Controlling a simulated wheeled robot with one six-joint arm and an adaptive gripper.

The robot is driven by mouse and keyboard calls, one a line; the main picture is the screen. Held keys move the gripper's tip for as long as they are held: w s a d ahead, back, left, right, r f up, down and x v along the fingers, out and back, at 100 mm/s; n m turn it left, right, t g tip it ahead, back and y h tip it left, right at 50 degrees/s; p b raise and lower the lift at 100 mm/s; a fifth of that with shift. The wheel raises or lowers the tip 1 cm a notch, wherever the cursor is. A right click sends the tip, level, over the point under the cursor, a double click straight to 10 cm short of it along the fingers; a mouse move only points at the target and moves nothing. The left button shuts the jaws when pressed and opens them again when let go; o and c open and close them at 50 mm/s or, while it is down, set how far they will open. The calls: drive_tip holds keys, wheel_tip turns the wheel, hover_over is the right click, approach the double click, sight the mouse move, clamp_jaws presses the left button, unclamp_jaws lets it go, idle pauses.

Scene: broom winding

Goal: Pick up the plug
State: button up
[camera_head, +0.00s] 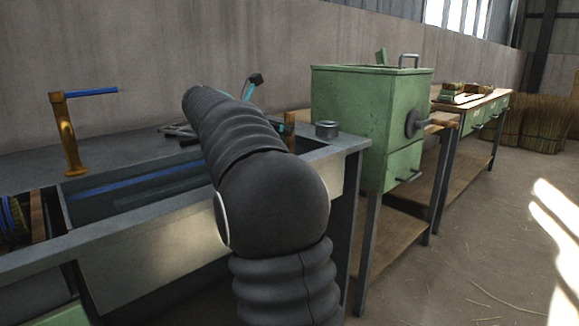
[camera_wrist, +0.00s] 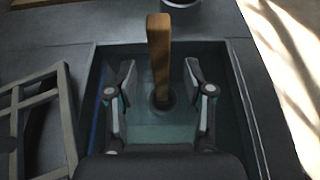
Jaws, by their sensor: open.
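The plug (camera_wrist: 158,50) shows in the wrist view as a tall, flat wooden handle rising from a dark round base at the bottom of the sink basin (camera_wrist: 240,90). My gripper (camera_wrist: 160,72) is open, with one finger on each side of the handle and a visible gap on both sides. The fingers do not appear to touch it. In the head view, a brown upright piece (camera_head: 290,128), likely the same handle, shows just behind my arm; the gripper is mostly hidden there.
A brass tap with a blue lever (camera_head: 68,135) stands at the basin's left. A dark slatted rack (camera_wrist: 30,130) lies beside the basin. A small round metal tin (camera_head: 327,129) sits on the right rim. A green metal box (camera_head: 365,110) stands close on the right.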

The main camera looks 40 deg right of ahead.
drive_tip(key=x, duration=0.4)
drive_tip(key=shift+d+f+b, duration=0.2)
drive_tip(key=shift+d+b, duration=0.15)
drive_tip(key=shift+b, duration=0.05)
clamp_jaws()
